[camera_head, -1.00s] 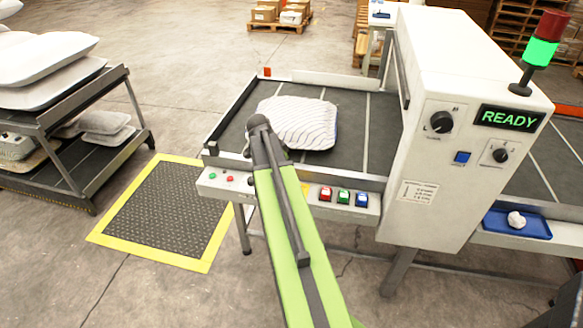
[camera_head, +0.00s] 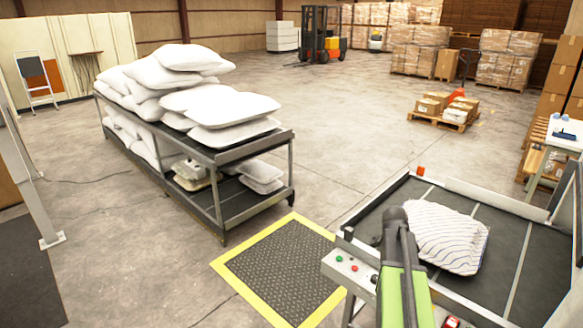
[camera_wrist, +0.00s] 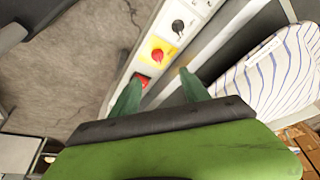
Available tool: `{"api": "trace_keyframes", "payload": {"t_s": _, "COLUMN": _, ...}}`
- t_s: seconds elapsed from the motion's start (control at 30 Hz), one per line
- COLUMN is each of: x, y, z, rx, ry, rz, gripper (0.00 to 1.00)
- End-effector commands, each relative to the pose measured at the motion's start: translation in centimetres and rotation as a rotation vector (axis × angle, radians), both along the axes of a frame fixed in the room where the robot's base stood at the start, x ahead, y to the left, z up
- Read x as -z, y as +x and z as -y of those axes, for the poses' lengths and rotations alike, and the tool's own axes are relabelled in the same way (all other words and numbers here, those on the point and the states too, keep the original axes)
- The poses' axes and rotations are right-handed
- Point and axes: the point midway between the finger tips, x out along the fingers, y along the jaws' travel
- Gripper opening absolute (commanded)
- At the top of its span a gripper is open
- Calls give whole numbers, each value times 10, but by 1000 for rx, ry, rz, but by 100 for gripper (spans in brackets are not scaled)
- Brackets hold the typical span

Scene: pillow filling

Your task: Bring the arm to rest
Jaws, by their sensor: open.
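My arm (camera_head: 402,285) reaches over the front rail of the machine's feed table (camera_head: 513,268) in the head view; its end hides my gripper there. In the wrist view my gripper (camera_wrist: 160,90) is open, with two green fingers apart and nothing between them. It hangs above a control panel (camera_wrist: 166,32) with a red button (camera_wrist: 142,82) close to the fingertips; I cannot tell whether they touch. A striped pillow (camera_head: 452,236) lies on the feed table just right of my arm's end. It also shows at the right of the wrist view (camera_wrist: 272,80).
A shelf cart (camera_head: 215,165) piled with white pillows stands at left. A yellow-edged floor mat (camera_head: 285,265) lies between cart and feed table. Boxes on a pallet (camera_head: 445,112) and a forklift (camera_head: 322,40) stand farther back.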

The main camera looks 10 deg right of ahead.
Motion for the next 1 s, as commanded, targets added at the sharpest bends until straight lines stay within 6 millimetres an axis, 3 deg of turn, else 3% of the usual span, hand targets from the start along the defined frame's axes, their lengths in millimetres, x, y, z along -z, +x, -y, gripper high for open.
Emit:
{"api": "trace_keyframes", "payload": {"t_s": 0.07, "x": 0, "y": 20, "z": -30, "rx": -54, "ry": 1, "rz": 0, "gripper": 54}}
{"api": "trace_keyframes", "payload": {"t_s": 0.13, "x": 0, "y": 39, "z": -76, "rx": -131, "ry": 5, "rz": 2, "gripper": 54}}
{"api": "trace_keyframes", "payload": {"t_s": 0.27, "x": 6, "y": 56, "z": -189, "rx": -351, "ry": 73, "rz": -11, "gripper": 54}}
{"api": "trace_keyframes", "payload": {"t_s": 0.4, "x": 13, "y": 38, "z": -311, "rx": -821, "ry": 199, "rz": -108, "gripper": 54}}
{"api": "trace_keyframes", "payload": {"t_s": 0.5, "x": 17, "y": 12, "z": -366, "rx": -1221, "ry": 290, "rz": -186, "gripper": 54}}
{"api": "trace_keyframes", "payload": {"t_s": 0.7, "x": 18, "y": -4, "z": -385, "rx": -1679, "ry": 358, "rz": -258, "gripper": 54}}
{"api": "trace_keyframes", "payload": {"t_s": 1.0, "x": 18, "y": -4, "z": -384, "rx": -1779, "ry": 351, "rz": -283, "gripper": 54}}
